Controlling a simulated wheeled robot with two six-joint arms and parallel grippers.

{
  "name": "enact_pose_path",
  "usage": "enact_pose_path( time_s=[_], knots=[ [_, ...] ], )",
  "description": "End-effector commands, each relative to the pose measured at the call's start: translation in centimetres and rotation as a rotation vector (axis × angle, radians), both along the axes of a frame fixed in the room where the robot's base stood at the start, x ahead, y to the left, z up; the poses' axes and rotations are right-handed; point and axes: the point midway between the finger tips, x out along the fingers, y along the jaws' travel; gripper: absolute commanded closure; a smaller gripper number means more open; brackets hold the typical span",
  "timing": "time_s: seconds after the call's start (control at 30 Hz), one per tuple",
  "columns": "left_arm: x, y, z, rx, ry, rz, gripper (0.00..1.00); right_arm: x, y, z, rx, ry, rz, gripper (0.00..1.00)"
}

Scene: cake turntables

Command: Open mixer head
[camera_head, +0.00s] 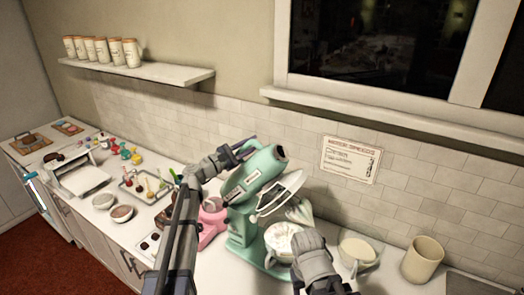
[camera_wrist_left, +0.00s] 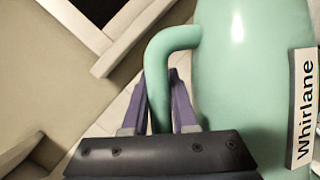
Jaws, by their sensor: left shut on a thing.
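The mint-green mixer (camera_head: 240,222) stands on the counter with its head (camera_head: 257,172) tilted up. A clear shield and a whisk hang below the head, over a bowl (camera_head: 282,240) of white contents. My left gripper (camera_head: 244,149) is at the raised head. In the left wrist view its purple fingers (camera_wrist_left: 158,112) are shut around the curved green handle (camera_wrist_left: 170,42) beside the "Whirlane" label. My right gripper (camera_head: 312,250) is close to the bowl's right side; its fingertips are not clear, and I cannot tell whether it touches the bowl.
A pink mixer or stand (camera_head: 211,219) is left of the green mixer. A cream bowl (camera_head: 358,250) and beige canister (camera_head: 424,258) stand to the right. The tiled wall (camera_head: 400,205) is close behind. Trays and small bowls fill the left counter.

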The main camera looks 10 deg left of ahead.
Motion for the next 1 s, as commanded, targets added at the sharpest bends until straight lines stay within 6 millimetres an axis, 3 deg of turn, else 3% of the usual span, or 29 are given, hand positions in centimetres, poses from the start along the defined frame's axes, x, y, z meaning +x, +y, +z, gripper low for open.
enact_pose_path(
  time_s=[0.2, 0.67, 0.7, 0.8, 1.0],
  knots=[
    [0.16, 0.98, -0.18, -0.027, 0.019, 0.0, 1.0, 0.0, 0.0, -0.32, 0.0, 0.0, 0.0, 0.45],
    [0.2, 1.03, -0.1, -0.034, 0.021, -0.002, 1.0, 0.0, 0.0, -0.3, 0.0, 0.0, 0.0, 0.45],
    [0.21, 1.02, -0.08, -0.034, 0.021, -0.002, 0.7, 0.0, 0.0, -0.3, 0.0, 0.0, 0.0, 0.45],
    [0.24, 1.01, -0.04, -0.036, 0.02, -0.003, 0.62, 0.0, 0.0, -0.29, 0.0, 0.0, 0.0, 0.45],
    [0.34, 0.99, 0.04, -0.038, 0.02, -0.003, 0.62, 0.01, 0.0, -0.24, 0.0, 0.0, 0.0, 0.45]
  ],
)
